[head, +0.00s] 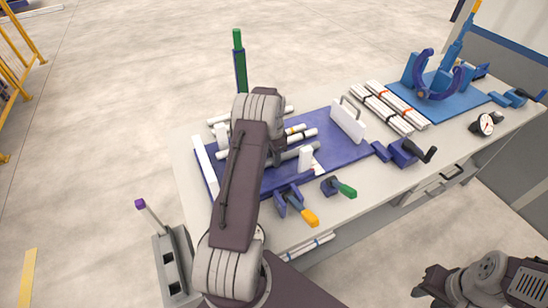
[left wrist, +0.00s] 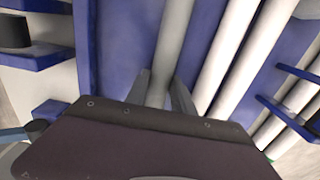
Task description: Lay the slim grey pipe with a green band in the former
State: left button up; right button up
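A plain grey pipe (head: 291,154) lies at a slant over the blue base plate (head: 341,152) in the head view, by a small white upright block. The same grey pipe (left wrist: 174,38) runs between the fingers of my left gripper (left wrist: 162,90) in the left wrist view. The fingers sit close against both its sides, shut on it. No green band shows on the visible part. My left arm hides part of the pipe and the left gripper in the head view. My right gripper (head: 428,287) is at the bottom right, away from the table; its finger gap is unclear.
White pipes (left wrist: 230,50) lie close beside the grey one. A white upright plate (head: 348,120) stands on the blue plate. Banded pipes (head: 390,106), a blue bending tool (head: 436,80), clamps (head: 296,205) and a dial gauge (head: 486,124) occupy the table. A green-topped post (head: 240,62) stands behind.

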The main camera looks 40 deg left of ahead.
pick_arm(q)
jog(key=shift+o, duration=1.4)
notch_tip(320, 180, up, 12)
jog(key=shift+r, duration=0.2)
